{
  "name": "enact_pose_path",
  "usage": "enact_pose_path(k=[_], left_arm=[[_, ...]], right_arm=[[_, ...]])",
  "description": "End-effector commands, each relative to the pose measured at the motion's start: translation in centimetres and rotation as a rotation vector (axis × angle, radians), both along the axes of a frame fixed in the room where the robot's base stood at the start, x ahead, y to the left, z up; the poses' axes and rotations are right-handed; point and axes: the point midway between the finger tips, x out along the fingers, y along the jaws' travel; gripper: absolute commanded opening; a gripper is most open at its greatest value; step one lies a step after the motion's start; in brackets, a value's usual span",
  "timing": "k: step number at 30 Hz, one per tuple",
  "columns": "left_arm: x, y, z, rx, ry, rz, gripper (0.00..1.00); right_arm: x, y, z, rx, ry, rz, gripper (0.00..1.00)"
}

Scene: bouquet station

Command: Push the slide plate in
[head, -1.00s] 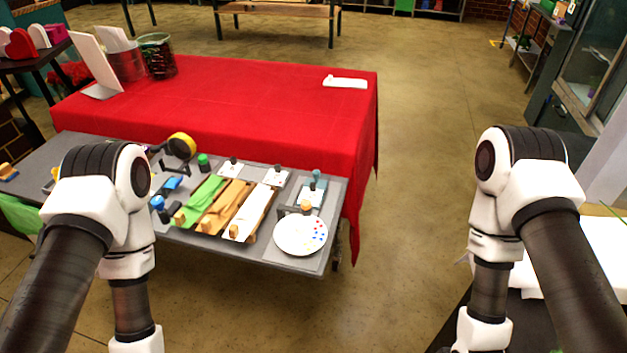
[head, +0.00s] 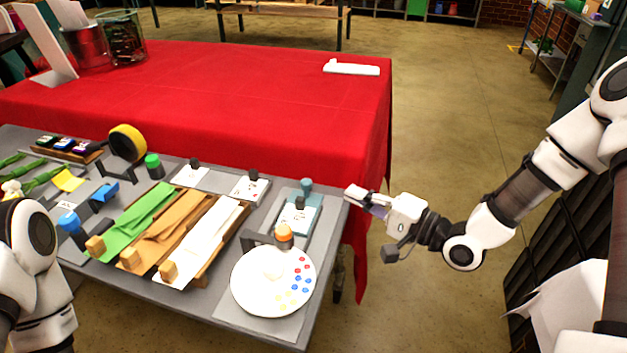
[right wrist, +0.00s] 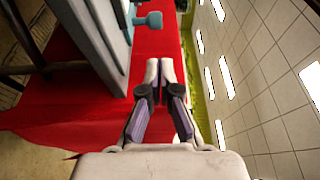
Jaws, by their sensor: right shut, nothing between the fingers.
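A layered grey-blue plate (head: 312,216) with a teal knob (head: 306,185) and a black-topped stamp lies near the right end of the grey work table; it looks like the slide plate, though I cannot be sure. The teal knob also shows at the top of the right wrist view (right wrist: 150,20). My right gripper (head: 352,196) is shut and empty, just off the table's right edge, to the right of the plate and apart from it. Its closed fingertips (right wrist: 159,72) point past the table edge over red cloth. My left gripper is out of view; only my left arm shows.
The grey table (head: 213,327) also holds a round white palette (head: 246,286) with paint dots, an orange-topped bottle (head: 284,236), green, tan and white wraps, and a yellow tape roll (head: 127,142). A red-covered table (head: 240,90) stands behind. Floor is open on the right.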

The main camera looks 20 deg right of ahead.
Motion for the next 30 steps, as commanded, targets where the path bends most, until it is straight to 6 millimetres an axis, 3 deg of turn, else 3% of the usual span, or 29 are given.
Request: enact_pose_path(k=[9,15,30], left_arm=[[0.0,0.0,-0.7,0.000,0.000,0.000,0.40],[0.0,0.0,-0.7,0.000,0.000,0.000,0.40],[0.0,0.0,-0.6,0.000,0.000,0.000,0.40]], right_arm=[[4.7,3.8,-0.2,-0.011,0.001,0.006,0.00],[6.7,5.2,-0.2,-0.006,0.002,0.003,0.00],[6.7,5.6,-0.1,-0.003,0.003,0.002,0.00]])
